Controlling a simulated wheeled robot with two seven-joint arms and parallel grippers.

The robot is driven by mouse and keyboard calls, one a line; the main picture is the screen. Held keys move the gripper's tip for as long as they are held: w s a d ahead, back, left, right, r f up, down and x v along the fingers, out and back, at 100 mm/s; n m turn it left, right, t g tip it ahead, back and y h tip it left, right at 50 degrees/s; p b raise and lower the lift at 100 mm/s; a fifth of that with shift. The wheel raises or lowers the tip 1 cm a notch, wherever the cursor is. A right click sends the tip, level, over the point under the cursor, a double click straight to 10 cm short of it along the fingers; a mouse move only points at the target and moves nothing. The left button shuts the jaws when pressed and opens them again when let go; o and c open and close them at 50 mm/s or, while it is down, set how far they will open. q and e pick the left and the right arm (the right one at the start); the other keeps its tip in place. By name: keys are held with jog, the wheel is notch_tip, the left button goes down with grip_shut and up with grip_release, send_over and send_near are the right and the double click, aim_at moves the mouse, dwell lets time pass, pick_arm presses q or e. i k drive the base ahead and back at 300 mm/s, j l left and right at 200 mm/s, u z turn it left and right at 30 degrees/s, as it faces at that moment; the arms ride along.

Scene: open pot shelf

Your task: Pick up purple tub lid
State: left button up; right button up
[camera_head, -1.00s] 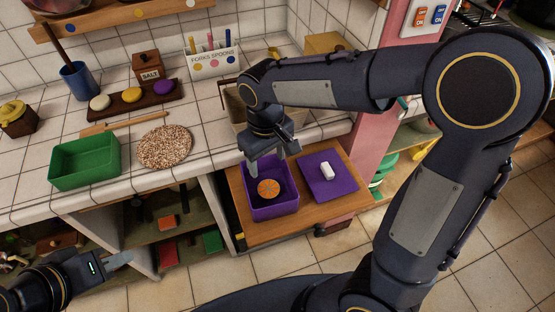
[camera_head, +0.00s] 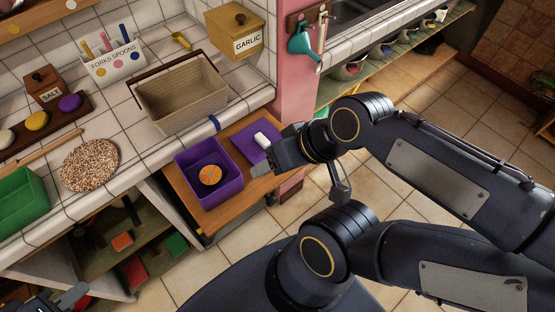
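The purple tub lid (camera_head: 246,148) lies flat on a wooden pull-out board, with a white handle (camera_head: 262,139) on top. The open purple tub (camera_head: 226,190) stands just left of it with an orange slice-like disc (camera_head: 210,175) inside. My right gripper (camera_head: 262,171) is at the lid's near right edge and hides part of it. One grey finger points left; I cannot tell its opening or whether it touches the lid. My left gripper (camera_head: 68,298) is low in the bottom left corner, partly cut off, away from the lid.
The wooden board (camera_head: 205,216) sits under the counter. A woven basket (camera_head: 190,104), garlic box (camera_head: 234,32), green tub (camera_head: 22,207) and speckled round mat (camera_head: 90,164) stand on the tiled counter. A pink post (camera_head: 297,90) rises behind the lid. Open shelves are below the counter.

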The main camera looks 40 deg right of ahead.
aim_at(251, 141)
jog(key=l+z, duration=0.1)
jog(key=z, duration=0.35)
jog(key=k+l+z, duration=0.1)
jog(key=z, duration=0.4)
